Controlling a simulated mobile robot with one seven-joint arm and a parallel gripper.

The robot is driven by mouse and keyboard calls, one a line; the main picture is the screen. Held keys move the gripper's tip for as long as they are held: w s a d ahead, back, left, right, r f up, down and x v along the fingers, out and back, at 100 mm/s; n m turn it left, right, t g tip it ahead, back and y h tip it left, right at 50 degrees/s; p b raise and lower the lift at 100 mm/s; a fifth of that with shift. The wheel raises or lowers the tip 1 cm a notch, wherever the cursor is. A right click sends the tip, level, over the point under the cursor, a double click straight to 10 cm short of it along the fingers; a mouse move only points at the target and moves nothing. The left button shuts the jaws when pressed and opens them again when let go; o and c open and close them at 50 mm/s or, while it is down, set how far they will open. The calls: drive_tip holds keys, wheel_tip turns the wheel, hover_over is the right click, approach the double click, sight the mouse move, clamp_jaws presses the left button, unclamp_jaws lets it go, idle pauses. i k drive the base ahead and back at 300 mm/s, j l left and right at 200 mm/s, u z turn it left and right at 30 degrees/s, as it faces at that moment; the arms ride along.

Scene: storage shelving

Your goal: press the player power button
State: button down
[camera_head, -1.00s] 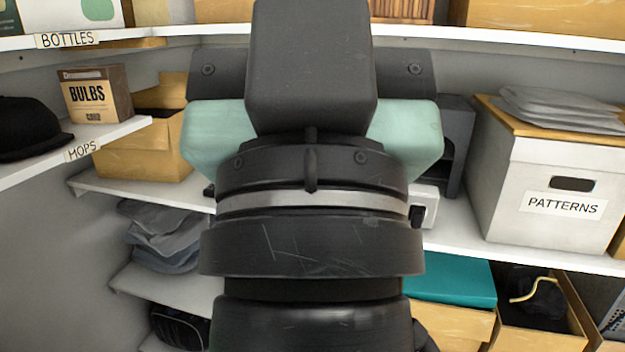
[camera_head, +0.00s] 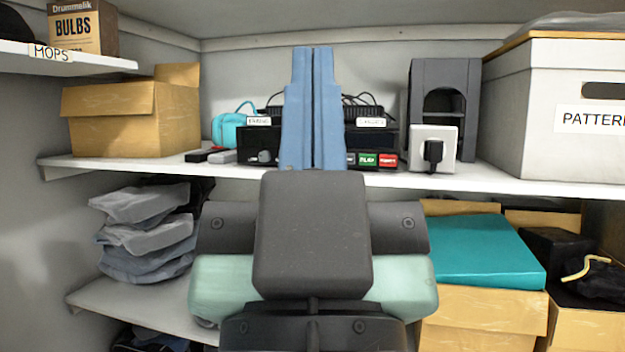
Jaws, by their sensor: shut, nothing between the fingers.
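A black electronic unit, apparently the player (camera_head: 388,140), stands on the middle shelf against the back wall. Its front shows on both sides of my gripper; whether it is one unit or two side by side is hidden. Small labels are on its upper front, too small to read surely. On its right front are a green button (camera_head: 368,159) and a red button (camera_head: 388,160). The power button cannot be told for sure. My gripper (camera_head: 313,52), with blue fingers pressed together, is shut and empty, covering the unit's middle.
A white socket box with a black plug (camera_head: 446,148) and a dark grey stand (camera_head: 460,82) are to the right, then the white PATTERNS box (camera_head: 535,130). An open cardboard box (camera_head: 112,130) is at left. Small dark items (camera_head: 205,154) lie near the shelf's front edge.

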sight(389, 160)
drive_tip(key=k+l+u, duration=0.15)
drive_tip(key=l, duration=0.3)
drive_tip(key=l+u, duration=0.15)
drive_tip(key=l, duration=0.3)
drive_tip(key=k+l+u, duration=0.15)
drive_tip(key=l, duration=0.3)
drive_tip(key=k+l+u, duration=0.1)
drive_tip(key=l, duration=0.3)
drive_tip(key=k+l+u, duration=0.15)
drive_tip(key=l, duration=0.25)
drive_tip(key=k+l+u, duration=0.15)
drive_tip(key=l, duration=0.25)
drive_tip(key=k+l+u, duration=0.15)
drive_tip(key=k+l, duration=0.15)
